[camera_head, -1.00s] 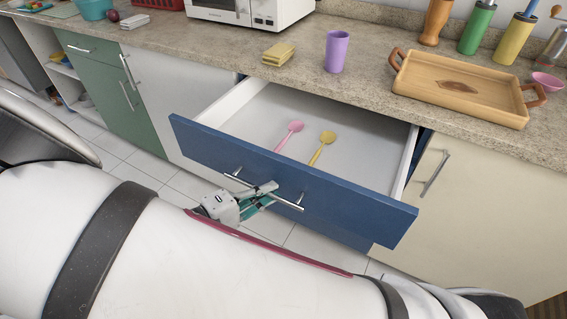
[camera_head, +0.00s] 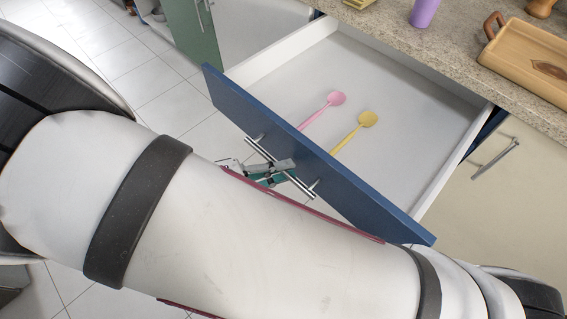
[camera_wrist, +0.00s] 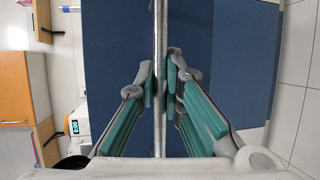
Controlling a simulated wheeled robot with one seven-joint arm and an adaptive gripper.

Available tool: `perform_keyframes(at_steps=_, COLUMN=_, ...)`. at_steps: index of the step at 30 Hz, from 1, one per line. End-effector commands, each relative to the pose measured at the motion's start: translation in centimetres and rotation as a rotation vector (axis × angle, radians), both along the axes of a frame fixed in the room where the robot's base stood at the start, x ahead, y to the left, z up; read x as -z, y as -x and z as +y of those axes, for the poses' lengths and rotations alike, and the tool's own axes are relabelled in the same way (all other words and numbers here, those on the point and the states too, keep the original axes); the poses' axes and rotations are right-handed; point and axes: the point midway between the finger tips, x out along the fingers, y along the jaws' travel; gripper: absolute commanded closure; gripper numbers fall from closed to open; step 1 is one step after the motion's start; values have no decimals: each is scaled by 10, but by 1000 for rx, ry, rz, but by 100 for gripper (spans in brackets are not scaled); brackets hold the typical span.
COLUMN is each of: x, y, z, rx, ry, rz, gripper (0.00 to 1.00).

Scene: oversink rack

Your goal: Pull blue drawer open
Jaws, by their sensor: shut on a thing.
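The blue drawer (camera_head: 300,150) stands far out from the counter, with its white inside showing. A pink spoon (camera_head: 322,108) and a yellow spoon (camera_head: 352,130) lie in it. Its metal bar handle (camera_head: 263,152) runs along the blue front. My gripper (camera_head: 285,172) is at the handle, partly hidden behind my arm in the head view. In the wrist view, the fingers of my gripper (camera_wrist: 161,85) are shut around the handle bar (camera_wrist: 160,125), one on each side, in front of the blue drawer front (camera_wrist: 225,60).
A purple cup (camera_head: 424,12) and a wooden tray (camera_head: 530,60) stand on the stone counter (camera_head: 440,60). A cream cabinet (camera_head: 525,180) is at the right and a green cabinet door (camera_head: 190,30) at the upper left. The tiled floor (camera_head: 120,65) at the left is clear.

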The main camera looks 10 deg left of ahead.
Motion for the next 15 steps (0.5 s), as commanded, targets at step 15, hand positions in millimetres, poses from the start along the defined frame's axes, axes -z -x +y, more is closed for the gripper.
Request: perform_keyframes(at_steps=15, x=0, y=0, z=0, rx=-1, ry=-1, rz=0, gripper=70)
